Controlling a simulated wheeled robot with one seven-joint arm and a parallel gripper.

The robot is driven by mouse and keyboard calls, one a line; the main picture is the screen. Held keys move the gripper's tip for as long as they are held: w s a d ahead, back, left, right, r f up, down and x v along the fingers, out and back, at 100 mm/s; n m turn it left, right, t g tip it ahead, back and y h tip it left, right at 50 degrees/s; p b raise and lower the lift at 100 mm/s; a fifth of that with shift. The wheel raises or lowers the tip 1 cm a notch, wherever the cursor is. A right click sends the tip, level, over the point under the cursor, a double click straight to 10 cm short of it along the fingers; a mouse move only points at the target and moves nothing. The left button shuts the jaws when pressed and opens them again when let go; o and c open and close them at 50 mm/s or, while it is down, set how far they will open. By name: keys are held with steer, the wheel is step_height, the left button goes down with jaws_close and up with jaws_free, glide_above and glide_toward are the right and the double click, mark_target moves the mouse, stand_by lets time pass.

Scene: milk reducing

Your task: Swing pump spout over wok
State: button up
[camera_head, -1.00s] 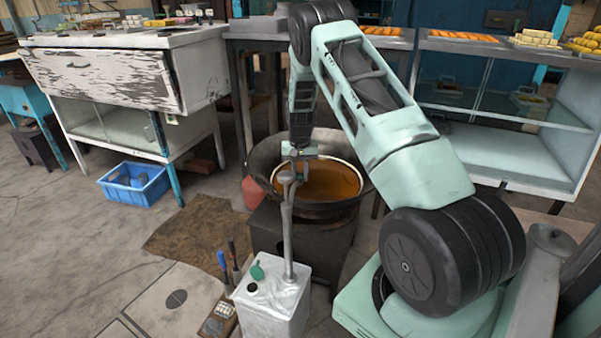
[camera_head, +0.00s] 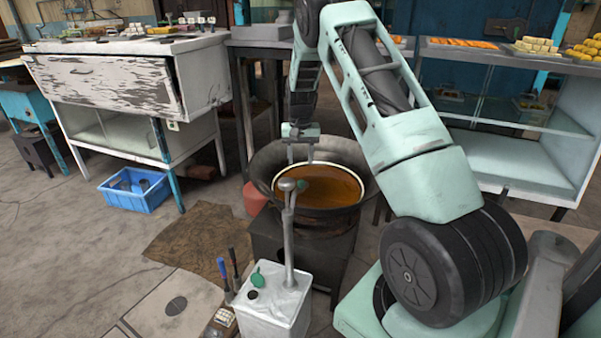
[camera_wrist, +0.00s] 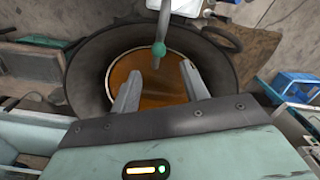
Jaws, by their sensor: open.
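The pump (camera_head: 289,235) stands upright in a silvery square can (camera_head: 272,305) in front of the wok. Its grey rounded head (camera_head: 288,185) is at the top, and a green piece (camera_head: 303,184) shows beside it against the oil. In the wrist view a grey tube with a green ball end (camera_wrist: 158,49) reaches over the wok's oil. The dark wok (camera_head: 262,165) holds brown oil (camera_head: 330,188) and sits on a dark stove (camera_head: 318,250). My gripper (camera_head: 300,158) is open and empty above the wok, behind the pump head. Its fingers (camera_wrist: 157,85) lie apart from the green end.
A blue crate (camera_head: 137,201) is on the floor at left. A white cabinet (camera_head: 110,75) stands behind it. A glass display case (camera_head: 510,110) is at right. Tools with blue and black handles (camera_head: 227,270) stand left of the can.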

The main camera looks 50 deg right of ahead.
step_height(320, 180, up, 9)
stand_by(0.8)
steer(key=s+a+r+n+y+p, duration=0.1)
steer(key=s+a+r+n, duration=0.25)
steer(key=a, duration=1.25)
steer(key=s+a+r+n+p, duration=0.2)
steer(key=s+a+r+n, duration=0.15)
steer(key=a, duration=1.25)
steer(key=s+a+n+p, duration=0.1)
steer(key=s+a+n, duration=0.3)
steer(key=s, duration=0.9)
steer(key=s+a+r+n+p, duration=0.1)
steer(key=s+a+n, duration=0.4)
steer(key=s+a, duration=0.5)
steer(key=s, duration=0.3)
steer(key=shift+a+r, duration=0.15)
steer(key=shift+r, duration=0.1)
